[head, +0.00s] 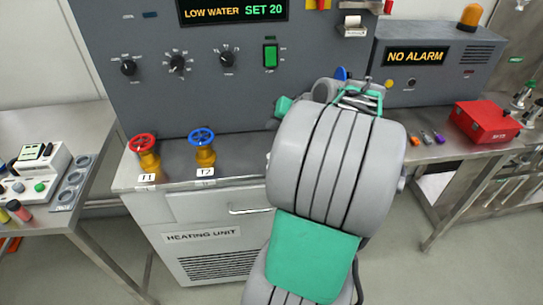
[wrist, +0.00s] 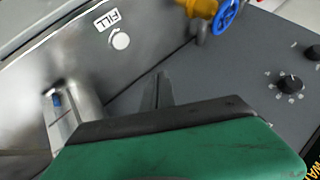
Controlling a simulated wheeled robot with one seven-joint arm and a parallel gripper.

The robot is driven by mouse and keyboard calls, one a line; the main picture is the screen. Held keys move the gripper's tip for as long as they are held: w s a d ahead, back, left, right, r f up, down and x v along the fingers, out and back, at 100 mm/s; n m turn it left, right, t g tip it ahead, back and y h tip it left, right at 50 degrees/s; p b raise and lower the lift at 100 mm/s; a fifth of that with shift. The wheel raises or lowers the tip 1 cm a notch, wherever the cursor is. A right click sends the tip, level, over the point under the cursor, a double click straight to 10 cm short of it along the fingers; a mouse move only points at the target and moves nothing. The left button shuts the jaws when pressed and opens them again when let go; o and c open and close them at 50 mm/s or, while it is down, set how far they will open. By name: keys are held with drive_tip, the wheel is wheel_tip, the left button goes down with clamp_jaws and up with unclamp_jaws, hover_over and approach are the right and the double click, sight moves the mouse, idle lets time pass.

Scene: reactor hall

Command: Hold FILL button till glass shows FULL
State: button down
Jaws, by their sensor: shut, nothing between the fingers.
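The FILL button is a round pale button (wrist: 121,40) beside a white FILL label (wrist: 107,19) on a bare metal panel in the wrist view. My gripper (wrist: 158,88) shows there as dark fingers closed together, with nothing between them. Its tips are apart from the button, below and to its right in the picture. A narrow metal fitting with a small blue patch (wrist: 57,101) stands at the left; it may be the glass, but I cannot read any FULL mark. In the head view my arm hides the button and fingers.
The console display (head: 233,10) reads LOW WATER SET 20. A red valve wheel (head: 143,143) and a blue one (head: 201,138) stand on the bench ledge left of my arm. A NO ALARM box (head: 415,57) and a red case (head: 484,121) are at right.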

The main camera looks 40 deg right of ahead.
wheel_tip(320, 180, down, 9)
drive_tip(key=b, duration=0.6)
drive_tip(key=shift+r+b, duration=0.15)
drive_tip(key=shift+b, duration=0.25)
idle(1.3)
drive_tip(key=shift+f, duration=0.4)
drive_tip(key=shift+f+b, duration=0.4)
idle(4.5)
